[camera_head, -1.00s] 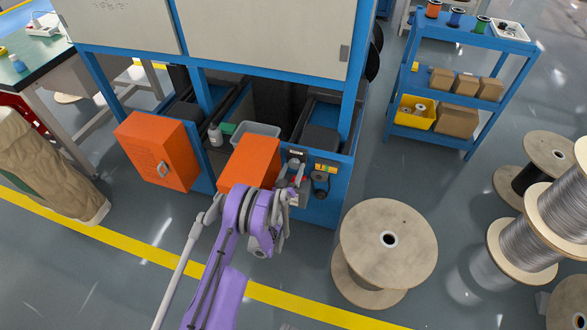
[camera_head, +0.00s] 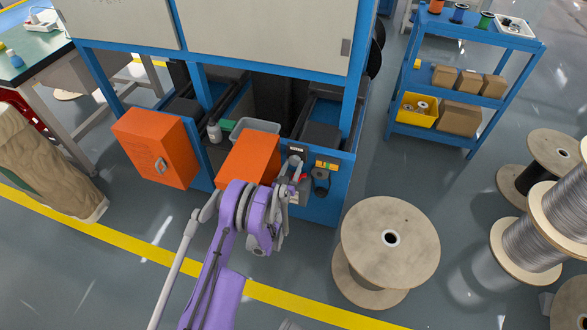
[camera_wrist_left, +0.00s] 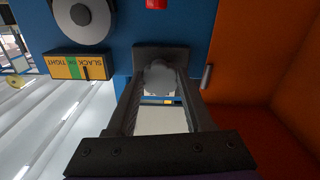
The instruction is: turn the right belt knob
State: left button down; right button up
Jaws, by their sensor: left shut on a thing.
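My left gripper (camera_head: 294,168) reaches the blue front panel of the machine, just right of the open orange box door. In the left wrist view, its two dark fingers (camera_wrist_left: 164,90) are shut on a grey lobed knob (camera_wrist_left: 160,77), the right belt knob. In the head view the knob is mostly hidden by my gripper. A yellow and green slack/tight gauge (camera_wrist_left: 80,66) sits beside the knob; it also shows in the head view (camera_head: 327,166). My right gripper is not in view.
The orange door (camera_head: 250,160) stands close to the left of my gripper. A round grey dial (camera_wrist_left: 85,18) and a red part (camera_wrist_left: 156,3) are near the knob. A large wooden spool (camera_head: 385,235) stands to the right on the floor.

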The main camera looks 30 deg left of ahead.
pick_arm(q)
jog(key=shift+a+m+b, duration=0.1)
jog(key=shift+m+b, duration=0.95)
jog(key=shift+m, duration=0.65)
jog(key=shift+r, duration=0.1)
jog(key=shift+c, duration=1.4)
grip_release()
